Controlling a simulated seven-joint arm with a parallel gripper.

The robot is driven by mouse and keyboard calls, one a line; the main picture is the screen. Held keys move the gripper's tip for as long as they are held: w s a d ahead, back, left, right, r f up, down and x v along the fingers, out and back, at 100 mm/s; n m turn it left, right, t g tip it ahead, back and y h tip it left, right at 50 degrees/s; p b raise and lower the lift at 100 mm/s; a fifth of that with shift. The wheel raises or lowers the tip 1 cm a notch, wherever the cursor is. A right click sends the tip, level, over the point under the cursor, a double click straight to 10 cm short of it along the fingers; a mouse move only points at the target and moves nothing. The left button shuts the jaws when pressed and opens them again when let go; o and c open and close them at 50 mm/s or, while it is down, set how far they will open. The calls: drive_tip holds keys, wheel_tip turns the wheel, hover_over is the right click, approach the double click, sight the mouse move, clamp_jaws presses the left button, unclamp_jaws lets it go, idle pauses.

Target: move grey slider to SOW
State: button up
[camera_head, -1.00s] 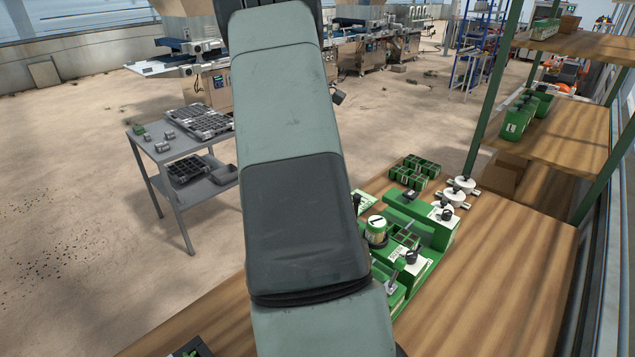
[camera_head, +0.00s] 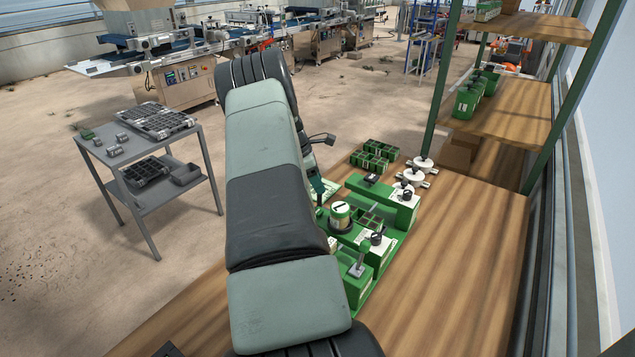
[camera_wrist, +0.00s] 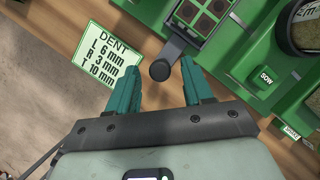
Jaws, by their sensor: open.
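The green tray seeder (camera_head: 385,265) stands on the wooden bench, partly hidden by my arm in the head view. In the wrist view, a dark grey bar with a round knob (camera_wrist: 160,70) sticks out from the seeder's cell tray. My gripper (camera_wrist: 160,67) is open, with its teal fingers on either side of the knob; I cannot tell whether they touch it. I cannot tell for sure whether this knob is the grey slider. The SOW label (camera_wrist: 265,77) is on the green body to the right, beside a small dark part (camera_wrist: 256,88). Another small white label (camera_wrist: 291,132) is lower right, hard to read.
A white card (camera_wrist: 110,55) reading DENT, L 6 mm, R 3 mm, T 10 mm lies left of the fingers. A round container (camera_head: 340,215), a grey lever (camera_head: 358,263) and green cell trays (camera_head: 374,157) crowd the seeder. The bench (camera_head: 455,260) is clear to the right.

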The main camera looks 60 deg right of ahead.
drive_tip(key=shift+s+d+f, duration=0.1)
drive_tip(key=shift+s+f, duration=0.05)
drive_tip(key=shift+f, duration=0.25)
drive_tip(key=shift+c, duration=0.3)
clamp_jaws()
